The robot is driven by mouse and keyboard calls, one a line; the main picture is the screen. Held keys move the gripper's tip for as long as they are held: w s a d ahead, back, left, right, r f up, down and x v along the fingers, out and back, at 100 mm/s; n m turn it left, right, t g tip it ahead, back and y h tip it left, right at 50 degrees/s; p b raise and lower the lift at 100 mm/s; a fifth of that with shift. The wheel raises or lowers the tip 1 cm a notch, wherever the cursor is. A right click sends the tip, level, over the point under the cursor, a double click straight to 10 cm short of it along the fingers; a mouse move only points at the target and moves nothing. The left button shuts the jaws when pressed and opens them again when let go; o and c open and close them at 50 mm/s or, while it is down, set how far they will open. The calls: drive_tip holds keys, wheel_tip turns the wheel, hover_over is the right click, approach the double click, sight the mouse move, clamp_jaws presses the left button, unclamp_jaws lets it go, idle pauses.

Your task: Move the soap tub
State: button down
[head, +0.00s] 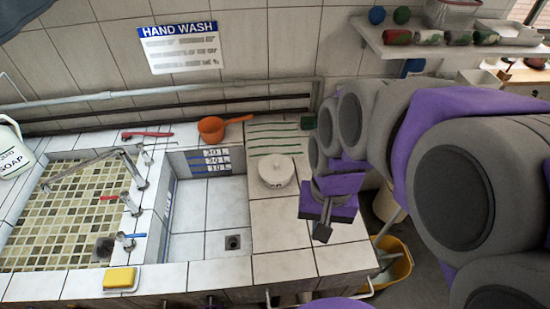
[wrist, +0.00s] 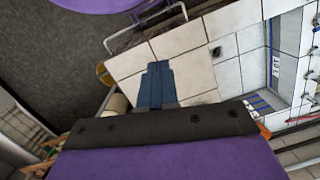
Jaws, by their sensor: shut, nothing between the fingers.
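A round white lidded tub (head: 276,172) sits on the tiled counter right of the square basin, in front of a green-striped patch. It has no readable label. A white jug marked SOAP (head: 12,150) stands at the far left edge, partly cut off. My gripper (head: 322,234) is shut and empty, to the right of and nearer than the round tub, apart from it over the counter's right part. In the wrist view my shut fingers (wrist: 157,72) lie over bare white tiles, and the tub is not visible there.
The square basin (head: 208,215) is left of the tub. A yellow bucket (head: 398,262) stands below the counter's right side. Counter tiles in front of the tub are clear.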

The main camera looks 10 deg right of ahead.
drive_tip(key=s+d+f+n, duration=0.1)
drive_tip(key=s+n, duration=0.1)
drive_tip(key=s, duration=0.6)
drive_tip(key=shift+s+f+n+h, duration=0.15)
drive_tip(key=shift+s+n+h, duration=0.15)
drive_tip(key=shift+s, duration=0.05)
